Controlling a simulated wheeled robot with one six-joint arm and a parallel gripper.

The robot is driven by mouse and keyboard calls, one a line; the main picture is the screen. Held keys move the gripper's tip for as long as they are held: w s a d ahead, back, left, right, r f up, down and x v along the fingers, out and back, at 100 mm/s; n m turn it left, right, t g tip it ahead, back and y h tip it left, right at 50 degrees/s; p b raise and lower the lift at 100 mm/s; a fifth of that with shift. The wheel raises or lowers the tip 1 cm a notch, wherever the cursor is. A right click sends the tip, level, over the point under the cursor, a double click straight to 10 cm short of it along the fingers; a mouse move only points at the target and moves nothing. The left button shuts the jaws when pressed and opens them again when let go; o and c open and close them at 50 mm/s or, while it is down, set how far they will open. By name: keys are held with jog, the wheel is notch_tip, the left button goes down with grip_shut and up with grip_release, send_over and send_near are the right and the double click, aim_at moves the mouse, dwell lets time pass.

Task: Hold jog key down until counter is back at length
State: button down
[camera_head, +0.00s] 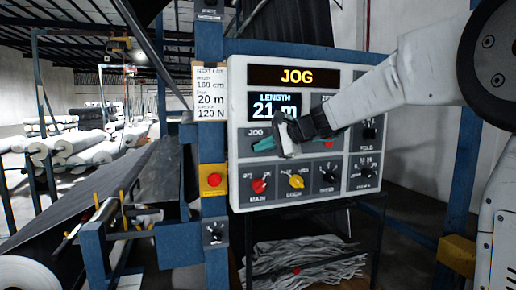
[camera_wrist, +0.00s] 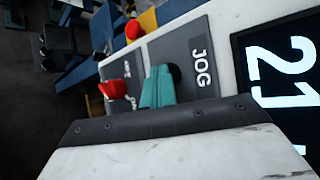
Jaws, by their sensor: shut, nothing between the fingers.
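The control panel (camera_head: 237,178) fills the middle of the head view. Its top display (camera_head: 296,77) reads JOG, and the length counter (camera_head: 272,106) reads 21 m. The teal jog key (camera_head: 263,145) is below the counter under the word JOG. It also shows in the wrist view (camera_wrist: 157,88), just past the gripper's edge. My gripper (camera_head: 288,138) is shut and empty, in front of the panel at the jog key's right side. It hides part of the key. I cannot tell whether it touches or presses the key.
A lot card (camera_head: 210,93) on the blue post lists 160 cm, 20 m and 120 N. A red button (camera_head: 214,180) on a yellow box sits left of the panel. A red main knob (camera_head: 259,186) and yellow knob (camera_head: 296,181) sit below the jog key. Rolls (camera_head: 75,145) lie at left.

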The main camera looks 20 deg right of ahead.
jog(key=shift+s, duration=0.8)
jog(key=s, duration=0.5)
dwell(0.4)
